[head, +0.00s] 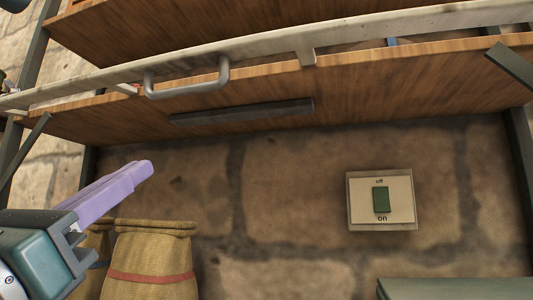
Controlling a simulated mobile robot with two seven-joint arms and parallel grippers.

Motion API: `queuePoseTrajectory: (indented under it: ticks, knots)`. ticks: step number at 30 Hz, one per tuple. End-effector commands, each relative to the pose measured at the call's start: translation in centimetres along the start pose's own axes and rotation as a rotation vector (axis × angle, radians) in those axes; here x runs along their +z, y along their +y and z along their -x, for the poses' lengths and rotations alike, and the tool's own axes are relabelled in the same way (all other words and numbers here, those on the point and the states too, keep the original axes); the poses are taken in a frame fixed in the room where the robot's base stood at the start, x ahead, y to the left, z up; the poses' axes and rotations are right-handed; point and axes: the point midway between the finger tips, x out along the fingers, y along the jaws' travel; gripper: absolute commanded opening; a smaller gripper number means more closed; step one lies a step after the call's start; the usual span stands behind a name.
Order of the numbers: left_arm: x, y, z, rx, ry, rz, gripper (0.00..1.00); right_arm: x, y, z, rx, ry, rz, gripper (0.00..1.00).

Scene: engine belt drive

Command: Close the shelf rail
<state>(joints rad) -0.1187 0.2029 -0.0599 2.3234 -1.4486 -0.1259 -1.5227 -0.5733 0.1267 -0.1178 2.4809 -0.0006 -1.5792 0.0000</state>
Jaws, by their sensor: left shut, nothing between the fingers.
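The shelf rail (405,26) is a pale wooden bar that runs across the front of the wooden shelf in the upper part of the head view. A grey metal handle (188,91) hangs on the rail at the left of centre. My left gripper (150,167), with purple fingers, is at the lower left, below the handle and apart from it. Its fingers are shut and empty. My right gripper does not show.
A dark bar (242,111) runs along the shelf's underside. Burlap sacks (155,262) stand at the lower left, close to my left gripper. A switch plate (381,201) marked off and on is on the stone wall. A greenish surface (455,288) shows at the lower right.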

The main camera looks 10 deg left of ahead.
Motion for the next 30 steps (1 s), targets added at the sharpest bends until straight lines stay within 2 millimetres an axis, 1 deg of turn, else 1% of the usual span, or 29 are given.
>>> queuePoseTrajectory:
  ticks: [5, 10, 17, 18, 21, 25, 30]
  knots:
    - [0.5, -0.2, -2.1, -0.012, -0.004, -0.023, 0.0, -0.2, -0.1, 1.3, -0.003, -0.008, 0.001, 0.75]
    - [0.7, -0.2, -5.7, -0.01, -0.005, -0.02, 0.0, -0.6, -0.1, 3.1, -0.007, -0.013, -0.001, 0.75]
    - [0.5, -0.3, -10.5, -0.009, -0.004, -0.017, 0.0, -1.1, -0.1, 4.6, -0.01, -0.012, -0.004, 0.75]
    - [1.5, -0.3, -10.7, -0.01, -0.002, -0.018, 0.0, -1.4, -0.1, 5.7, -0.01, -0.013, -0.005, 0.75]
    - [2.7, -0.3, -10.9, -0.009, 0.0, -0.017, 0.0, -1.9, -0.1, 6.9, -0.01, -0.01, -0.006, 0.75]
    - [3.7, -0.3, -11.0, -0.009, -0.001, -0.017, 0.0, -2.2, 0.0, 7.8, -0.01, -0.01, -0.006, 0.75]
    - [4.0, -0.3, -10.9, -0.009, -0.001, -0.016, 0.0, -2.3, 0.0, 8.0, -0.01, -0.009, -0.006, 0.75]
